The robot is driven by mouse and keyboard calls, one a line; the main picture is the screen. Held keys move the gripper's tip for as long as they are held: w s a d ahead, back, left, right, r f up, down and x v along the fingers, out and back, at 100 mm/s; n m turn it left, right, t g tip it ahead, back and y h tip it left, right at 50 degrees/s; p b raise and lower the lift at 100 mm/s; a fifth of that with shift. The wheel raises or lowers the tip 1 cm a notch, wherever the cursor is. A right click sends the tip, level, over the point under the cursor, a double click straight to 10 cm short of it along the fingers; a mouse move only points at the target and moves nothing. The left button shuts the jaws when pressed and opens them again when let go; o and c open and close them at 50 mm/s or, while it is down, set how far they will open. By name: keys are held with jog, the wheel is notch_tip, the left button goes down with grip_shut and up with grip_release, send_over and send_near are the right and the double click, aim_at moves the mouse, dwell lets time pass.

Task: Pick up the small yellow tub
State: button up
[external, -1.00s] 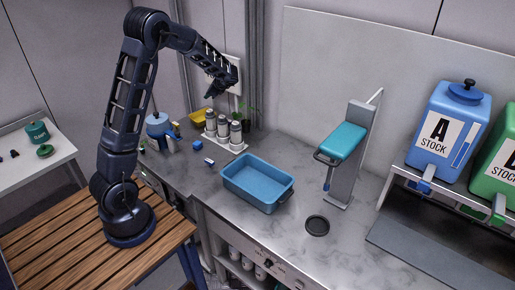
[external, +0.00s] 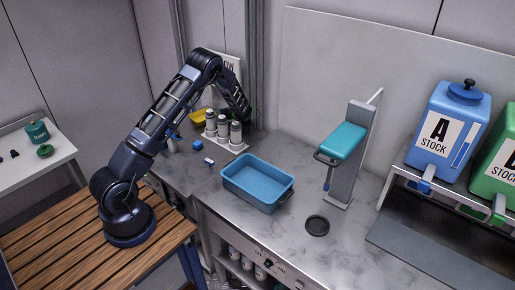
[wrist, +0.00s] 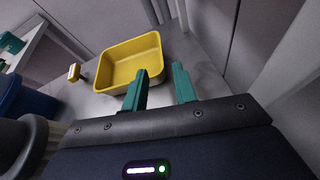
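The small yellow tub (wrist: 113,78) stands on the counter in the wrist view, just beyond my fingertips. It is open-topped and appears empty. In the external view the yellow tub (external: 198,117) shows behind the canisters, partly covered. My gripper (wrist: 163,72) is open, with a clear gap between its two teal fingers. The left finger overlaps the tub's near wall in the picture; the right finger lies to the right of the tub. I cannot tell whether either touches it. In the external view my gripper (external: 247,116) hangs low over the back of the counter, right of the canisters.
Several grey canisters (external: 222,128) stand in a white holder close to my gripper. A small yellow-topped item (wrist: 74,72) is left of the tub. A wall rises behind the counter.

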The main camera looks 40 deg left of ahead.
aim_at(203, 118)
jog(key=x, duration=1)
jog(key=shift+a+f, duration=0.1)
jog(key=shift+a, duration=0.3)
jog(key=shift+c, duration=0.5)
grip_shut()
